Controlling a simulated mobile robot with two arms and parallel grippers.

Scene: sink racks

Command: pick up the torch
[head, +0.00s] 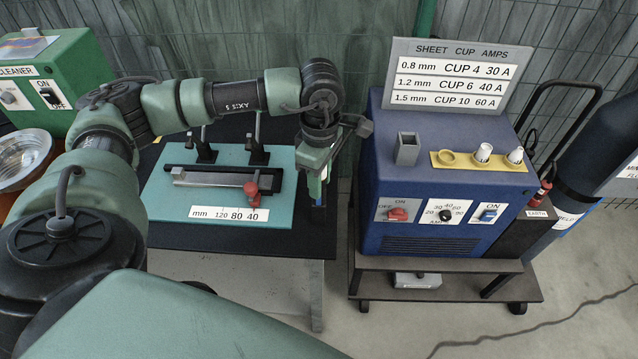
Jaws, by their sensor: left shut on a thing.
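My left gripper (318,188) points down near the right edge of the table, between the teal board and the blue power unit. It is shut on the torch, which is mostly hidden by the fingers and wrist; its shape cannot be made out. A square grey upright holder (407,149) stands on top of the blue power unit (440,180), to the right of the gripper and apart from it. No torch shows in the holder. My right gripper is not in view.
A teal board (168,205) carries a metal bar, black clamps and a millimetre scale. A yellow tray (480,160) with cups sits on the power unit beneath a settings sign (447,80). A dark gas cylinder (600,150) stands right. Floor is open at lower right.

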